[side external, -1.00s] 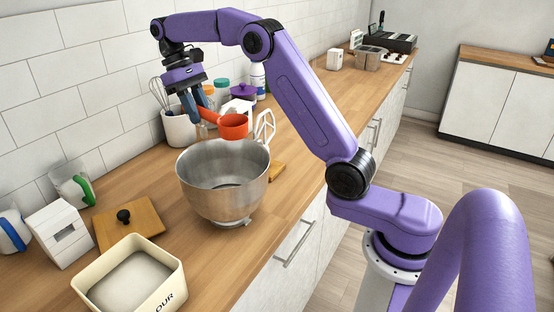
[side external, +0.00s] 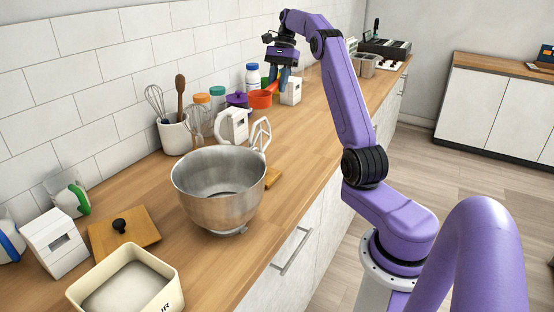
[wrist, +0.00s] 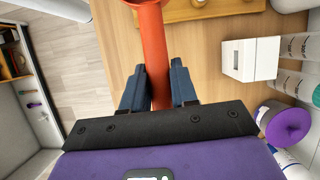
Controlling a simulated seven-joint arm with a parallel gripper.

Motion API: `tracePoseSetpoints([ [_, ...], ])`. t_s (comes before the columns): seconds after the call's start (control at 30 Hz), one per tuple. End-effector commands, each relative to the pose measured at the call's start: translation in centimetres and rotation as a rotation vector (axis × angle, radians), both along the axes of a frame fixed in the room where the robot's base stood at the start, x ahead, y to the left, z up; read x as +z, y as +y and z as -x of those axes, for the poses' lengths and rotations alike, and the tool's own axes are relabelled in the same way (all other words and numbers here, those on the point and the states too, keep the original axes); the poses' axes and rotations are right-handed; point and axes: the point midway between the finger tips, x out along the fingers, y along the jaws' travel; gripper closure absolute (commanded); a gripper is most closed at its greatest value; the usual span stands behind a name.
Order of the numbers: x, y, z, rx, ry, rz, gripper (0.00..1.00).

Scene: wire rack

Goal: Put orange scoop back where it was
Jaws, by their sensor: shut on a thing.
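My gripper (side external: 280,76) is over the far part of the counter and shut on the handle of the orange scoop (side external: 261,99). The scoop's cup hangs to the left of the gripper, between a purple pot (side external: 238,100) and a small white box (side external: 290,91). In the wrist view the orange handle (wrist: 152,45) runs between the two blue fingers (wrist: 158,90) and up out of the frame. The cup is mostly cut off there. I cannot tell whether the scoop touches the counter.
A steel mixing bowl (side external: 220,200) and a cream flour tub (side external: 125,285) stand nearer. A utensil crock (side external: 175,137), a white mixer part (side external: 234,125) and several jars line the wall. A metal bin (side external: 364,65) stands farther back.

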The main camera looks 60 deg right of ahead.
Motion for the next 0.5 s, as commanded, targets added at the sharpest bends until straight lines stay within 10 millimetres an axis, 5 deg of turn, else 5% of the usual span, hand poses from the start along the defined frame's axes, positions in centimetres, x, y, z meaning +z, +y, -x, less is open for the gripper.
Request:
tracePoseSetpoints([
  [0.3, 0.2, -7.1, 4.2, -0.360, -0.002, 0.000, 1.00],
  [0.5, -1.4, -8.1, 4.9, -0.422, 0.002, -0.003, 1.00],
])
